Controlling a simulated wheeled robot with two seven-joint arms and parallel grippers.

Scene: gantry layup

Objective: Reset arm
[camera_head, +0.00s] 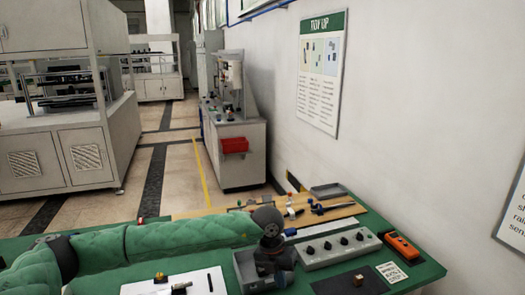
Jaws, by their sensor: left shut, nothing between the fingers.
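My left arm, in a green padded sleeve (180,240), reaches in from the left across the green table. Its dark wrist (267,218) bends downward at the table's middle. My left gripper (275,268) points down, shut and empty, in front of a grey open bin (245,278) and left of a grey control box with black knobs (338,250). It hides part of the bin; whether it touches the bin cannot be told. My right gripper is not in view.
On the green table (425,270) are a white sheet with small items (135,289), a dark mat (335,287) with a small brown block (358,281), an orange handheld device (402,246) and a label card (391,272). Tools lie on a wooden board (345,211) behind. A wall stands right.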

